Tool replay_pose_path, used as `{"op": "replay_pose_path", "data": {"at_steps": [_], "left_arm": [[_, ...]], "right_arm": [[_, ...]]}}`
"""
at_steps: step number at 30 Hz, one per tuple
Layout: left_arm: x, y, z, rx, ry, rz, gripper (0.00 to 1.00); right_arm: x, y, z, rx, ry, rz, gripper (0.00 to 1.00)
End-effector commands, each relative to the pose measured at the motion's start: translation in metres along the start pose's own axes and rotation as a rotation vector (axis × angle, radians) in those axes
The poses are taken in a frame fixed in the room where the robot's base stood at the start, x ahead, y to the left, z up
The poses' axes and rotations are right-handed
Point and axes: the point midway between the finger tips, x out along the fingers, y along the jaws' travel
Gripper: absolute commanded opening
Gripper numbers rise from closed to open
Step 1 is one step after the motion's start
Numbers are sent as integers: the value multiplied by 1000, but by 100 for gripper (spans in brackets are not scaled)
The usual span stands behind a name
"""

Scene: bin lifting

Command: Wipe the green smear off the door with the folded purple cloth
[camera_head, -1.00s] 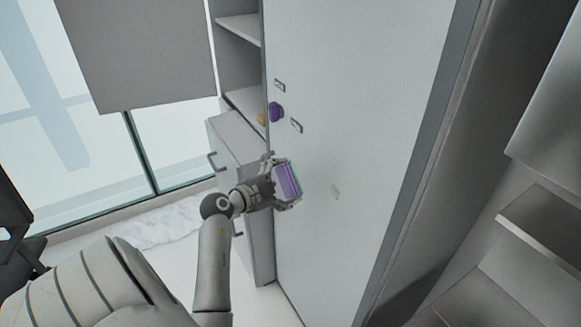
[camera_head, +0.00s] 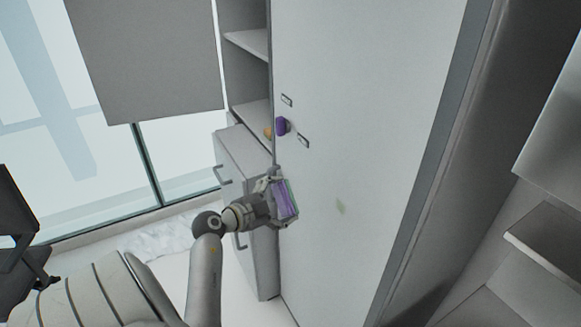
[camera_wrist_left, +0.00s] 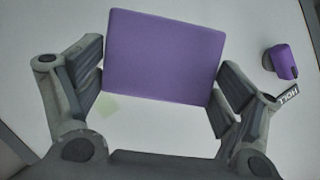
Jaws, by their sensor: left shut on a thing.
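The folded purple cloth (camera_head: 286,199) is held upright in my left gripper (camera_head: 285,202), just in front of the pale door (camera_head: 370,120). In the left wrist view the cloth (camera_wrist_left: 165,55) spans the space between the two fingers of the gripper (camera_wrist_left: 163,75). Whether the cloth touches the door I cannot tell. My right gripper is not in view.
A purple knob (camera_head: 282,125) sticks out from the door above the gripper, near two small label plates. It also shows in the left wrist view (camera_wrist_left: 284,62). A grey cabinet (camera_head: 245,165) and open shelves (camera_head: 250,42) stand left of the door. The door around the smear is clear.

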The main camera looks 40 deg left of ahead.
Motion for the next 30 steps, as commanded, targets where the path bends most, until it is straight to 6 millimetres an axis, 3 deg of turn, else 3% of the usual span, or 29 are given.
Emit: {"op": "replay_pose_path", "data": {"at_steps": [11,24,30], "left_arm": [[-1,4,-10,-73,7,37,59],[-16,31,-59,-547,6,236,59],[-23,41,-72,-690,2,285,59]], "right_arm": [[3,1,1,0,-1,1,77],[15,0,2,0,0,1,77],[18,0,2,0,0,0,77]]}}
